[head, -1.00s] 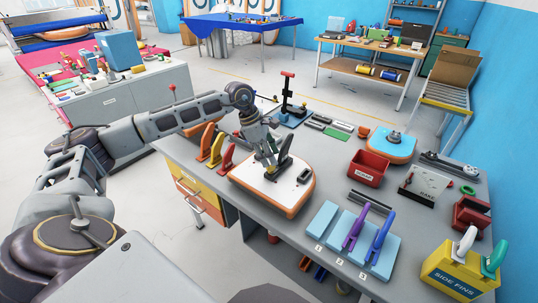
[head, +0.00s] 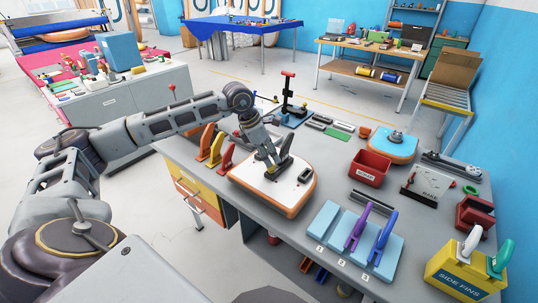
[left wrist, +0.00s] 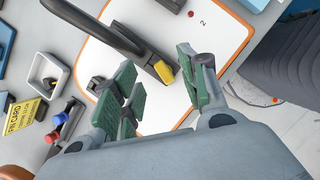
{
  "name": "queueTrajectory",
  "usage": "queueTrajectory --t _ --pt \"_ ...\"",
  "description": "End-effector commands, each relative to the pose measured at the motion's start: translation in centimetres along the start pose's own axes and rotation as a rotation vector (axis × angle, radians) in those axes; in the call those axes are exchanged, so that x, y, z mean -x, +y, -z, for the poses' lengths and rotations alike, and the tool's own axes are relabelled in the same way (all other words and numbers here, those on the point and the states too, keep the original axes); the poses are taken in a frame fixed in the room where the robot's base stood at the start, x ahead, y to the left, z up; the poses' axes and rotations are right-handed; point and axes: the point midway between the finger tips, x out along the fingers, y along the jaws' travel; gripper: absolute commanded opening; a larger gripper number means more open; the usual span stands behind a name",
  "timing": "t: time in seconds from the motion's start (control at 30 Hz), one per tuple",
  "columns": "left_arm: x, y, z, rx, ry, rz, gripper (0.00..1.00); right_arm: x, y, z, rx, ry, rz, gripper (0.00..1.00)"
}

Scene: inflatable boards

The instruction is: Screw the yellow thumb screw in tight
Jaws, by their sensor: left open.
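The yellow thumb screw (left wrist: 163,71) shows in the left wrist view at the near end of a dark fin (left wrist: 128,38), low against the white board. The board (head: 294,206), white with an orange rim, lies on the grey workbench, and the fin (head: 288,143) stands up from it. My left gripper (head: 271,166) is over the board beside the fin. In the left wrist view its green-padded fingers (left wrist: 166,86) are apart, one on each side of the screw's place in the picture, with nothing between them. The screw is not clear in the head view. My right gripper is not seen.
Orange, yellow and red fins (head: 214,146) stand left of the board. Light blue blocks with purple and blue fins (head: 355,227) lie to the right. A red bin (head: 369,168) is behind them. A yellow side-fins box (head: 459,271) stands at the right corner.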

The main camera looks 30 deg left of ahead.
Motion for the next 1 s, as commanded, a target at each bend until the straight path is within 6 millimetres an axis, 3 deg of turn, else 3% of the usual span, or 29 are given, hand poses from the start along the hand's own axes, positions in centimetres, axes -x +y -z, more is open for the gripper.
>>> queueTrajectory --t 0.13,0.23,1.0 --pt "0.0 0.0 0.0 -0.001 0.0 0.0 0.43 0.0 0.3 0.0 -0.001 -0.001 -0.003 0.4" --pt "0.0 0.0 0.0 0.001 0.0 -0.001 0.43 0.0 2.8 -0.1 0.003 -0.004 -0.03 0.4" --pt "-0.1 -0.3 0.0 0.281 0.0 -0.116 0.43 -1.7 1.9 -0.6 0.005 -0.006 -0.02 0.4"
